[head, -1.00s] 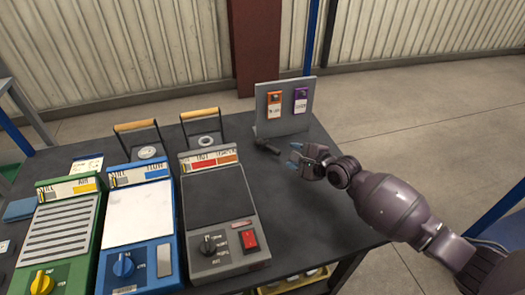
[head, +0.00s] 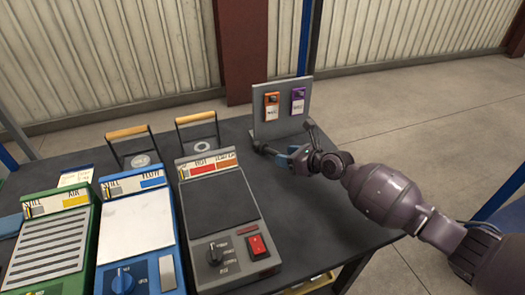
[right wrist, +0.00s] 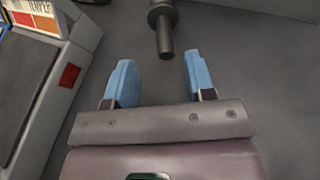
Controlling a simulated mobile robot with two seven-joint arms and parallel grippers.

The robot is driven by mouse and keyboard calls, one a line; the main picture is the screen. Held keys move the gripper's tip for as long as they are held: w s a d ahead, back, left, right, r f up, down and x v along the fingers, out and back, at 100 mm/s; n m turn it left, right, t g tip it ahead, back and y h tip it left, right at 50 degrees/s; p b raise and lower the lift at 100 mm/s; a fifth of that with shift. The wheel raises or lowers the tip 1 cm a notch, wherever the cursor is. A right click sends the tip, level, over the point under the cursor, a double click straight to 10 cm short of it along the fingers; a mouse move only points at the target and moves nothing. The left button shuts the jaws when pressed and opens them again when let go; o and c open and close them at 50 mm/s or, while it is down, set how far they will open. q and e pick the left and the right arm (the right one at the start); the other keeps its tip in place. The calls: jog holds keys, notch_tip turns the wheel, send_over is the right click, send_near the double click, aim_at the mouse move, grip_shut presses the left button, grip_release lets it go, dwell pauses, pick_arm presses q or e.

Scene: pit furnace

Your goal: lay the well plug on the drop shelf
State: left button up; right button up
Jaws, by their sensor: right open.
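A dark rod-shaped piece with a thicker end, which looks like the well plug (head: 262,148), lies on the dark table in front of the grey upright panel. It also shows in the right wrist view (right wrist: 164,30), its narrow end pointing toward my jaws. My right gripper (head: 283,160) is open, low over the table, just right of this piece. In the right wrist view its blue fingers (right wrist: 160,72) are apart with bare table between them, and the piece's narrow end is just ahead of the gap. I cannot tell which thing is the drop shelf. My left gripper is not in view.
The grey panel (head: 284,124) carries an orange and a purple box. Green (head: 50,250), blue (head: 138,235) and grey (head: 217,225) units stand to the left on the table (head: 310,220). Two wooden-handled frames (head: 197,128) stand behind them. The table's right front is clear.

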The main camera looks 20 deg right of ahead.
aim_at(274, 152)
jog(key=shift+w+a+f, duration=0.2)
jog(key=shift+w+a, duration=0.05)
jog(key=shift+w, duration=0.15)
jog(key=shift+w+a+f, duration=0.1)
jog(key=shift+w+a+f+b, duration=0.15)
jog(key=shift+w+f+b, duration=0.1)
jog(key=shift+b, duration=0.15)
jog(key=b+x, duration=0.1)
jog(key=x, duration=0.2)
jog(key=shift+f, duration=0.2)
jog(key=shift+w+b, duration=0.3)
jog(key=shift+w+a, duration=0.15)
jog(key=shift+w, duration=0.05)
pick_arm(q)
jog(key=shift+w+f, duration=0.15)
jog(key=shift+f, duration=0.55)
pick_arm(e)
jog(key=shift+r, duration=0.1)
grip_shut()
